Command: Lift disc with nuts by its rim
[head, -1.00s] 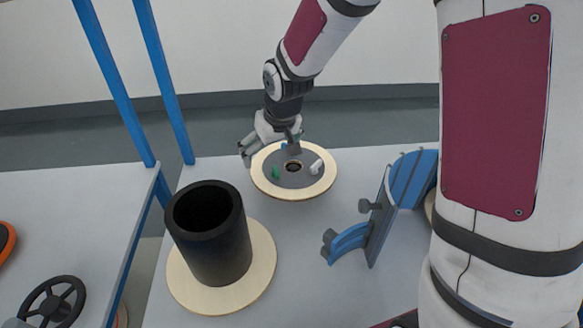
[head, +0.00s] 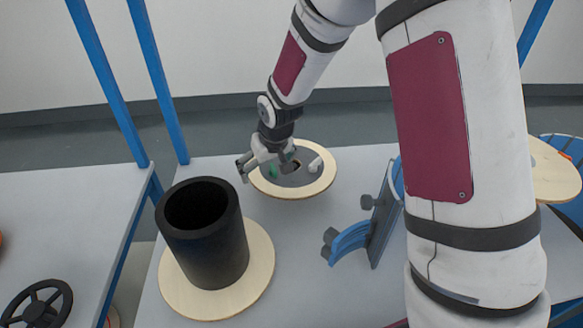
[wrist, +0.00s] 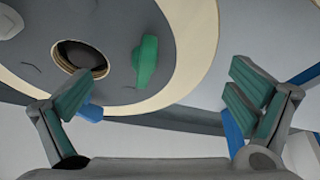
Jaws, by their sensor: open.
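The disc with nuts is a grey plate (head: 302,178) with a pale wooden rim (head: 316,188) and a dark hole in its middle. It lies flat, beyond the black cylinder. A green nut (head: 272,172) and a white nut (head: 315,164) sit on it; a blue piece (wrist: 89,112) shows near its edge in the wrist view. My gripper (head: 266,163) is open at the disc's left rim. In the wrist view, my gripper (wrist: 160,92) has its left finger over the grey plate and its right finger outside the rim, with the rim between them. I cannot tell the finger height.
A black cylinder (head: 204,245) stands on a wooden disc (head: 262,270) at front left. A blue and grey bracket (head: 375,230) stands right of the disc with nuts. Blue posts (head: 157,80) rise behind on the left. A black handwheel (head: 38,303) is at lower left.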

